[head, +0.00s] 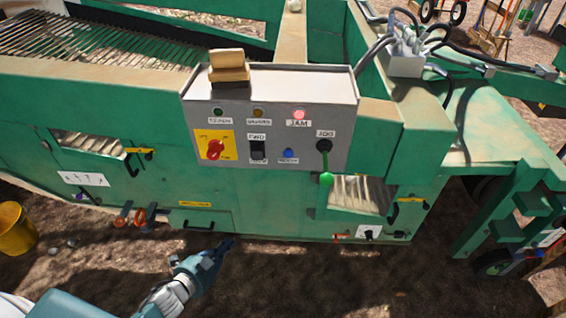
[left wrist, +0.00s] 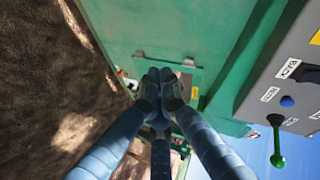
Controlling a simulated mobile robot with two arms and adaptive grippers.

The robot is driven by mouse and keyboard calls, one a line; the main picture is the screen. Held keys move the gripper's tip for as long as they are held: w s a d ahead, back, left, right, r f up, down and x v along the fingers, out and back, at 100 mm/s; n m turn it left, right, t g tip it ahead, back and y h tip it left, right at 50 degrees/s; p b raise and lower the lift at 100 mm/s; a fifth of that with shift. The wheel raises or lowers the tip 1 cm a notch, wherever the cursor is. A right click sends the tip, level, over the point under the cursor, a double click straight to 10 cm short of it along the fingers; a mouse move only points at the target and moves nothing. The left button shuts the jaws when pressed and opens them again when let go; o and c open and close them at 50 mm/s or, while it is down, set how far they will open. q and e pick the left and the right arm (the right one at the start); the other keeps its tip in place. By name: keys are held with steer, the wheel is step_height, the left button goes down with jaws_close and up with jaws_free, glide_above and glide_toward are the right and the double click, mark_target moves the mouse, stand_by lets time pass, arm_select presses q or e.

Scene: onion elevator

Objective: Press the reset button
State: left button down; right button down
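The grey control box (head: 335,90) is fixed to the green machine. A small blue button (head: 288,153) sits on its front face, with a small white label below that I cannot read surely. The button also shows at the right of the left wrist view (left wrist: 287,101). My left gripper (head: 230,243) is below the box and to the left of the button, apart from both. In the left wrist view its fingertips (left wrist: 166,88) are together with nothing visible between them. My right gripper is not in view.
Beside the button are a black rocker switch (head: 257,150), a red rotary knob (head: 215,149) on a yellow plate and a green-tipped lever (head: 326,178). The red JAM lamp (head: 299,114) is lit. A brown block (head: 229,66) lies on the box. A yellow bucket (head: 15,228) stands left.

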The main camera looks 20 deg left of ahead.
arm_select(q)
steer(key=w+d+r+m+h, duration=0.1)
steer(key=d+r+m+h, duration=0.1)
steer(key=r, duration=0.6)
steer(key=w+d+r+m+t+h, duration=0.1)
steer(key=d+r+m+h, duration=0.2)
steer(key=r, duration=0.5)
steer(key=w+d+r+m+t+h, duration=0.1)
steer(key=d+r+m, duration=0.3)
steer(key=r, duration=0.5)
steer(key=shift+w+d+m+h, duration=0.2)
steer(key=shift+m+h, duration=0.6)
steer(key=shift+m, duration=0.3)
steer(key=shift+w+r, duration=0.1)
steer(key=shift+r, duration=0.05)
steer(key=p, duration=0.3)
glide_toward(288, 153)
steer(key=shift+w+d, duration=2.3)
steer(key=shift+d, duration=0.25)
steer(key=shift+f, duration=0.45)
